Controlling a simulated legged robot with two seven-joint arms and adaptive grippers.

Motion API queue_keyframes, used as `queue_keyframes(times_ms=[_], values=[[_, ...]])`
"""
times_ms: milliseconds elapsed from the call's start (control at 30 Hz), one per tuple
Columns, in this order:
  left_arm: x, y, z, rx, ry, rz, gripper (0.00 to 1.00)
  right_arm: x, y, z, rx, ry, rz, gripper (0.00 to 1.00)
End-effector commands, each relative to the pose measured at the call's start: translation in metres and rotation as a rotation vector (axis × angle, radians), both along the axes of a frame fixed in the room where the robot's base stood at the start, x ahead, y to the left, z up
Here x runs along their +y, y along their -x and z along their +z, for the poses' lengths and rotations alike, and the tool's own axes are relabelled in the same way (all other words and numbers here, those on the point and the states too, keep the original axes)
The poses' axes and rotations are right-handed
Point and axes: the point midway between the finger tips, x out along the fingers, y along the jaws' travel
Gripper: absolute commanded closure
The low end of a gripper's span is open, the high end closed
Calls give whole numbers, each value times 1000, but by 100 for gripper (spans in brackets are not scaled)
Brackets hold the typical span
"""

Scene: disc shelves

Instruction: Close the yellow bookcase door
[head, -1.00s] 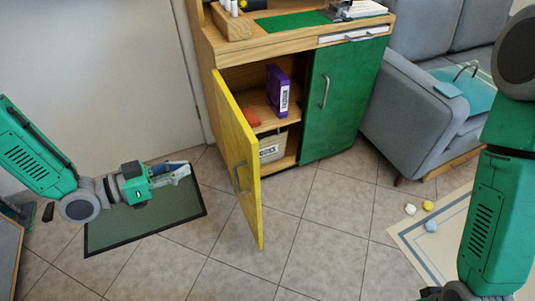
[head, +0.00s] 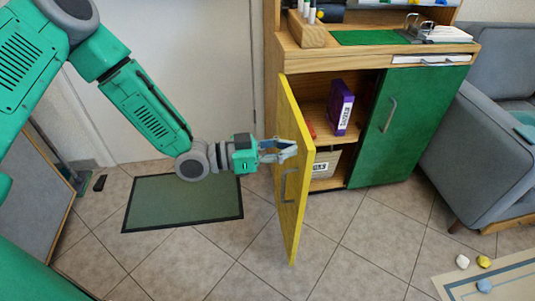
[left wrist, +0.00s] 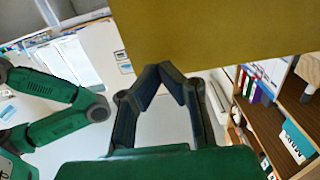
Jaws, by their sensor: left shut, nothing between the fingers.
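The yellow door (head: 292,205) of the bookcase (head: 290,62) stands wide open in the head view, swung out toward me with its metal handle (head: 288,185) on the side facing left. My left gripper (head: 292,150) is shut and empty, its fingertips at the upper part of the door's left-facing side. I cannot tell whether they touch it. In the left wrist view the yellow door (left wrist: 215,35) fills the top, just beyond the closed fingertips of my left gripper (left wrist: 165,70). My right gripper is not in view.
The green door (head: 408,125) beside the opening is shut. Inside are a purple binder (head: 341,107) and a labelled box (head: 325,165). A dark green mat (head: 183,205) lies on the floor at left. A grey sofa (head: 485,150) and small balls (head: 484,262) are at right.

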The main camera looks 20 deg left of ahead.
Motion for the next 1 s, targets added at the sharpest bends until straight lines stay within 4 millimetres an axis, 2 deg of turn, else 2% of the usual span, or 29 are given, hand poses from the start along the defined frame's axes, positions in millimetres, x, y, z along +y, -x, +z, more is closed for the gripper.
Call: queue_keyframes(times_ms=[200,667,867,1000], values=[[-11,-7,0,0,0,0,100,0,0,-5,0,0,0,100],[-15,-9,0,1,1,10,100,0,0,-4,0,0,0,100],[-34,-17,-1,3,-1,67,100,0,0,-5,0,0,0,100],[-57,-30,-1,3,-1,150,100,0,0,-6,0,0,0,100]])
